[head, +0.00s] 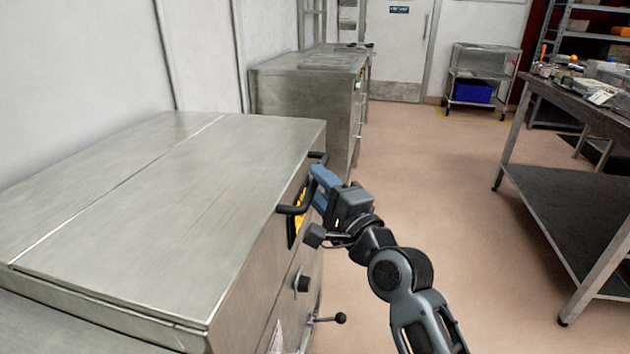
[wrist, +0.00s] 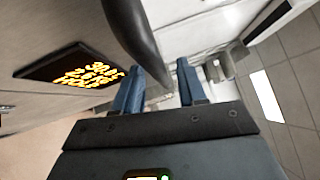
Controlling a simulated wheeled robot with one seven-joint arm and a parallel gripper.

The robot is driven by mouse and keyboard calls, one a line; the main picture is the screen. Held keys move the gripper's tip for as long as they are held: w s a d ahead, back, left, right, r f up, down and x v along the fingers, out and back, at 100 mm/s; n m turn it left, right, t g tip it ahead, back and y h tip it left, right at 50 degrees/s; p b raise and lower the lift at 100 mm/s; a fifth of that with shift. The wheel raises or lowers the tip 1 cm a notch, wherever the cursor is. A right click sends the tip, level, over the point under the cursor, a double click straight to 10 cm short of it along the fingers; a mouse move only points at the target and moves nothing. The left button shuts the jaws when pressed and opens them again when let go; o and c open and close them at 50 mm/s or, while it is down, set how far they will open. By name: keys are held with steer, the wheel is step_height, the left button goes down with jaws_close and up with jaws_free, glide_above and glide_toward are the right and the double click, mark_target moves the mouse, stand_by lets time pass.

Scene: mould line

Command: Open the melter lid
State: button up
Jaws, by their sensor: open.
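The melter lid (head: 170,190) is a flat brushed-steel panel at the left of the head view, lying down flat on the melter. Its black bar handle (head: 291,210) stands out from the lid's right edge. My gripper (head: 317,182), with blue fingers, is at the handle and hides its middle part. In the wrist view the dark curved handle (wrist: 132,35) comes down from the top, and its lower end shows between my open fingertips (wrist: 158,75). I cannot tell whether a finger touches it.
Below the handle are a lit display (wrist: 78,72), a black knob (head: 302,283) and a lever with a ball end (head: 340,318). A second steel unit (head: 305,95) stands behind. A workbench (head: 570,105) is at the right, with clear floor between.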

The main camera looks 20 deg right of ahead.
steer(key=shift+x, duration=0.85)
steer(key=shift+c, duration=0.4)
steer(key=shift+s, duration=0.1)
jaws_close()
